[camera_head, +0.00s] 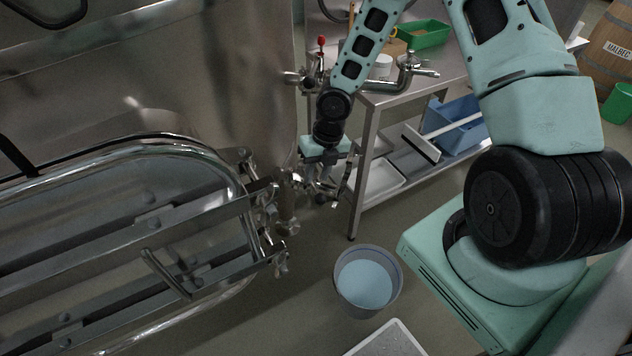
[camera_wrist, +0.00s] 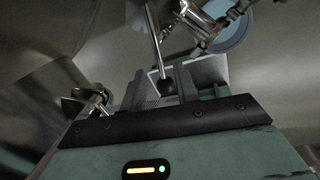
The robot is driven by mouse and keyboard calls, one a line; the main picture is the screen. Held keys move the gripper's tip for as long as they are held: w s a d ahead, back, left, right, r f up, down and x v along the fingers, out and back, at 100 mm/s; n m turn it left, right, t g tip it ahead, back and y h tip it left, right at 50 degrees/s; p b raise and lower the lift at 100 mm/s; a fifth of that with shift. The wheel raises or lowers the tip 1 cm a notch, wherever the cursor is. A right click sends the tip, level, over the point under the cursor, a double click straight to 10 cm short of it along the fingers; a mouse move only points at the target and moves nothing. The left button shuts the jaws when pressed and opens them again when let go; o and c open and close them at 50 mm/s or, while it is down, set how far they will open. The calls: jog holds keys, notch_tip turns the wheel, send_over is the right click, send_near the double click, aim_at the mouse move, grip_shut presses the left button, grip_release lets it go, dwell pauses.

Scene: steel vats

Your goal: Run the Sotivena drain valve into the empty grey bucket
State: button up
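The steel vat (camera_head: 230,90) fills the left of the head view, with its valve fitting (camera_head: 287,185) low on its right side. My gripper (camera_head: 325,190) is beside this fitting. In the wrist view the fingers of my gripper (camera_wrist: 158,88) stand apart, with a dark ball knob (camera_wrist: 167,88) on a thin lever (camera_wrist: 154,35) between them; a gap shows on the knob's left. The steel valve body (camera_wrist: 207,22) is above. The grey bucket (camera_head: 340,287) stands on the floor, below and right of the fitting. Its inside is pale blue; I cannot tell whether that is liquid.
A steel table (camera_head: 370,105) stands behind, with a green tray (camera_head: 428,36) on top and a blue crate (camera_head: 460,125) on its lower shelf. A red-knobbed valve (camera_head: 321,42) is higher up. A white tray (camera_head: 390,342) lies in front of the bucket.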

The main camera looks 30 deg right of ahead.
aim_at(314, 185)
jog(key=shift+a+f, duration=0.25)
jog(key=shift+f, duration=0.95)
grip_shut()
